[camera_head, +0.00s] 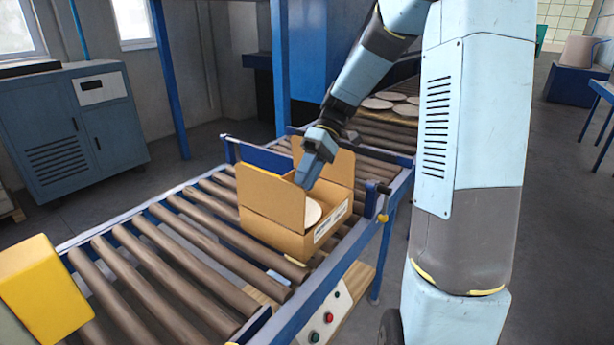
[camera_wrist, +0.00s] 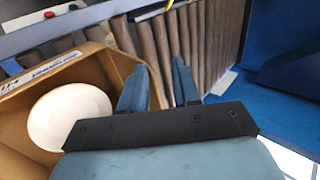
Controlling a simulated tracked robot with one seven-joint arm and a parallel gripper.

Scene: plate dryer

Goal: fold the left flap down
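An open cardboard box (camera_head: 275,232) sits on the roller conveyor. Its left flap (camera_head: 270,197) stands upright at the box's left side. Another raised flap (camera_head: 340,168) shows at the back. A white plate (camera_head: 313,212) lies inside; it also shows in the wrist view (camera_wrist: 68,115). My gripper (camera_head: 306,182) is over the box, close to the left flap's upper right edge.
The roller conveyor (camera_head: 175,245) has blue side rails, and rollers are bare left of the box. More white plates (camera_head: 378,103) lie behind my arm. A yellow block (camera_head: 42,290) is at the lower left. A control panel with buttons (camera_head: 328,317) is below the near rail.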

